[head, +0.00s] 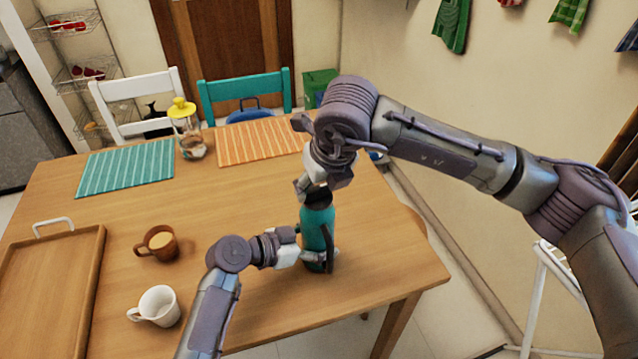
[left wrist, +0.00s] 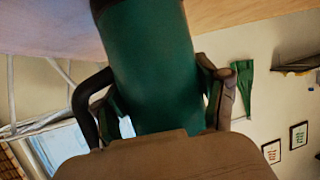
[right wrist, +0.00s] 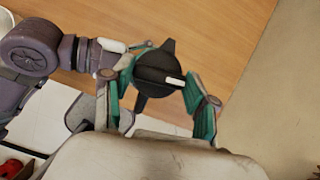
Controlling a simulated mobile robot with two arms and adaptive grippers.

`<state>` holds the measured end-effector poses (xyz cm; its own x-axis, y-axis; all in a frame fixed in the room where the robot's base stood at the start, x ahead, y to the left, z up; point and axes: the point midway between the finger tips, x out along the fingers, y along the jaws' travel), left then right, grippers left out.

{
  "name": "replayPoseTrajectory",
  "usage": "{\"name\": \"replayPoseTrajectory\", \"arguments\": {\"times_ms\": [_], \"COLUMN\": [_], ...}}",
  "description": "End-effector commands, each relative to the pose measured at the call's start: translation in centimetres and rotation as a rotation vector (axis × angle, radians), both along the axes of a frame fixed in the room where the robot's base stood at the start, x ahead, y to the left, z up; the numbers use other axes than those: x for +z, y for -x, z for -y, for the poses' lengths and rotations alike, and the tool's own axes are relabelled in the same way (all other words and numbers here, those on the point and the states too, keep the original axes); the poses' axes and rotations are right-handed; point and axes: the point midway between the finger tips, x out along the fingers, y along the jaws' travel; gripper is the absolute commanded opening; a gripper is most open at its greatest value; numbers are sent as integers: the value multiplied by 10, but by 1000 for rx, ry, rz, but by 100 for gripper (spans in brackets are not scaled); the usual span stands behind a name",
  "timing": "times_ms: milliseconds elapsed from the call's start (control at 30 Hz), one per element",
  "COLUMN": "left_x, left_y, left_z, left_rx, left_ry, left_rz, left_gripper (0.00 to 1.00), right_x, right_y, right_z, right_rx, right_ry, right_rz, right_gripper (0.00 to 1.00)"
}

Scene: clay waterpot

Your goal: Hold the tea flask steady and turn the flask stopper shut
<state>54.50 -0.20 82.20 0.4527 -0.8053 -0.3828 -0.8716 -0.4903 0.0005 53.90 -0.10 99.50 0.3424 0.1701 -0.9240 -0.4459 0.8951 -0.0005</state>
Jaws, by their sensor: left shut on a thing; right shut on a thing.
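The teal tea flask (head: 318,232) stands upright on the wooden table near its right side. My left gripper (head: 308,256) is shut around the lower part of its body; the left wrist view shows the green body (left wrist: 152,70) between the fingers (left wrist: 168,100) and a dark handle at its left. The black flask stopper (head: 318,194) sits on top of the flask. My right gripper (head: 316,184) comes down from above and is shut on it. In the right wrist view the stopper (right wrist: 158,68) lies between the fingertips (right wrist: 158,85), with a white mark on its top.
A brown cup (head: 158,243), a white mug (head: 157,306) and a wooden tray (head: 50,275) are on the left of the table. Two placemats, teal (head: 125,170) and orange (head: 258,141), and a yellow-lidded jar (head: 190,138) lie farther back. The table between is clear.

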Motion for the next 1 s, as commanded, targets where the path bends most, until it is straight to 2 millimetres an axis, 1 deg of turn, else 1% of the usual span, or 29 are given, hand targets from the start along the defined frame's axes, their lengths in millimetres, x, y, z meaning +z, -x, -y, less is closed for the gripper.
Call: {"name": "replayPoseTrajectory", "arguments": {"times_ms": [100, 300, 867, 900, 967, 1000], "left_x": [-1, -1, -1, -1, -1, -1], "left_y": [1, 1, 1, 1, 1, 1], "left_z": [0, 0, 0, 0, 0, 0], "left_rx": [-1, -2, -1, -1, -1, -1], "left_ry": [-1, 0, 0, 0, 0, 0], "left_rz": [-1, -1, -2, -2, -2, -2], "left_gripper": [14, 14, 14, 14, 14, 14], "right_x": [0, 0, 0, 0, 0, 0], "right_y": [-1, 0, -1, -1, -1, -1], "right_z": [0, 0, 0, 0, 0, 0], "right_rx": [-64, -133, -163, -163, -162, -162], "right_ry": [1, 0, -1, -1, -1, -1], "right_rz": [3, 1, 2, 2, 2, 2], "right_gripper": [23, 23, 23, 61, 71, 78]}}
